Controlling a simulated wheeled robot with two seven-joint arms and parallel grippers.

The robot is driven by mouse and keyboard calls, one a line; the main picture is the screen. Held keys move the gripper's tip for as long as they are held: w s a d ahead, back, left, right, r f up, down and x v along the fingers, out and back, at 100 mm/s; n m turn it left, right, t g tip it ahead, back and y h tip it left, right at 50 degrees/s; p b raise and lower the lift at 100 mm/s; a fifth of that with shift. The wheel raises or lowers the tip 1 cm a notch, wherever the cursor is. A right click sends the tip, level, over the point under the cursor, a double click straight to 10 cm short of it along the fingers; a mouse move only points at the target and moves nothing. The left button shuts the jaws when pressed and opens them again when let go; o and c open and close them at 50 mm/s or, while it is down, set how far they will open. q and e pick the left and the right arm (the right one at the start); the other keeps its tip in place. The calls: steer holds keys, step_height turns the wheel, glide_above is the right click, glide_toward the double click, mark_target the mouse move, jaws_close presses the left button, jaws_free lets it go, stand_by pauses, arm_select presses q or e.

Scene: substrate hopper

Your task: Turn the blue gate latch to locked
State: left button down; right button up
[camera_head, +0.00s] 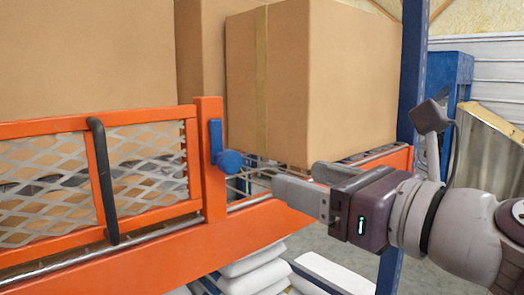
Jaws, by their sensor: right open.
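The blue gate latch (216,140) is on the orange post at the right end of the gate. Its flat blue bar stands upright, and a round blue knob (230,161) sits at its lower end. The gate (100,170) has an orange frame, metal mesh and a black vertical handle (102,180). My right gripper (295,179) is open and empty, to the right of the knob and slightly lower, with its grey fingers pointing left towards it. A gap shows between the fingers and the knob. My left gripper is not in view.
Large cardboard boxes (330,75) stand behind the gate and rail. An orange beam (170,250) runs below the gate. A blue upright (413,70) stands behind my right arm. White sacks (250,262) lie low beneath the beam.

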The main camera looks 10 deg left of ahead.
steer(key=p, duration=0.1)
glide_toward(234, 161)
steer(key=p+x, duration=0.1)
steer(key=x, duration=0.2)
steer(key=p+x, duration=0.1)
steer(key=x, duration=0.3)
steer(key=shift+w+d+r, duration=0.1)
steer(key=shift+w+d, duration=0.15)
steer(key=shift+w+a, duration=0.2)
steer(key=shift+a, duration=0.3)
steer(key=shift+w+a, duration=0.2)
steer(key=shift+a, duration=0.3)
steer(key=shift+s+a, duration=0.2)
steer(key=shift+a, duration=0.3)
steer(key=shift+w+d, duration=0.1)
steer(key=shift+d, duration=0.25)
steer(key=shift+c, duration=0.3)
steer(key=shift+w+d, duration=0.1)
steer(key=c, duration=0.9)
steer(key=shift+c, duration=0.2)
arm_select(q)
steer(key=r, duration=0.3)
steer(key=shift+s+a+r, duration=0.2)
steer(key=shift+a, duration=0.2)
